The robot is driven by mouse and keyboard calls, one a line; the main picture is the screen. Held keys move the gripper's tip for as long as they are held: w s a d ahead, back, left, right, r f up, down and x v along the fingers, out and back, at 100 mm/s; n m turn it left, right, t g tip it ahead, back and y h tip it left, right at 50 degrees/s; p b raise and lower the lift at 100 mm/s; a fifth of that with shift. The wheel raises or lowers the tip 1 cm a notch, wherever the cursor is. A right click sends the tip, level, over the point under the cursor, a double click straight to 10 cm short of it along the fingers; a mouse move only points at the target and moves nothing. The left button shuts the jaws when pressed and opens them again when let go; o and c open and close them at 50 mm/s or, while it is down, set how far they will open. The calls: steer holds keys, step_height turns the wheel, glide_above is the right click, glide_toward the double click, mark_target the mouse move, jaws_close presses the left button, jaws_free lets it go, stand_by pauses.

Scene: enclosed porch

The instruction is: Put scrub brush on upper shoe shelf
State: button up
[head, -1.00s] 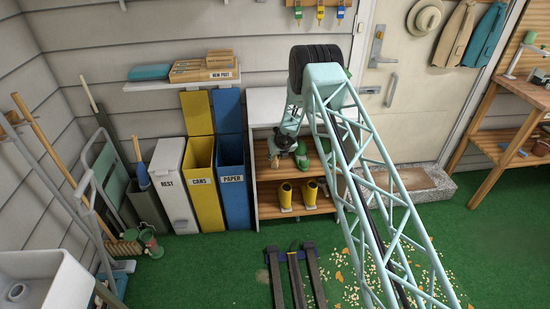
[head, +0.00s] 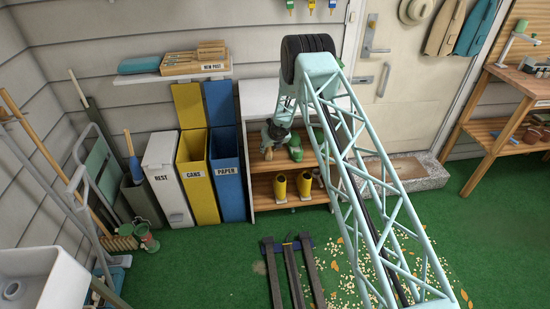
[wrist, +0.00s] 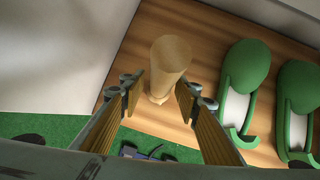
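A tan, rounded wooden piece, apparently the scrub brush (wrist: 170,58), is upright over the upper shoe shelf (wrist: 207,57) in the wrist view. My gripper (wrist: 160,92) has its fingers apart, one on each side of its lower end. A gap shows at the left finger; contact at the right finger is unclear. No bristles can be made out. In the head view my gripper (head: 277,132) is at the front left of the upper shelf (head: 275,170), with the tan brush (head: 268,153) small and partly hidden below it.
Green clogs (wrist: 246,70) stand right of the brush on the same shelf. A white side panel (wrist: 60,50) rises on the left. Yellow boots (head: 281,188) stand on the lower shelf. The blue paper bin (head: 229,185) is beside the rack.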

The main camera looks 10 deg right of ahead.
mark_target(270, 152)
steer(key=shift+r, duration=0.15)
steer(key=shift+b+v, duration=0.7)
steer(key=shift+v, duration=0.65)
steer(key=shift+s+d+b, duration=0.2)
steer(key=shift+s+b, duration=1.1)
steer(key=shift+b, duration=0.35)
steer(key=s+d, duration=0.1)
steer(key=s, duration=0.8)
steer(key=shift+s+b, duration=0.2)
steer(key=shift+b, duration=0.15)
steer(key=shift+s+d, duration=0.1)
steer(key=shift+s, duration=0.05)
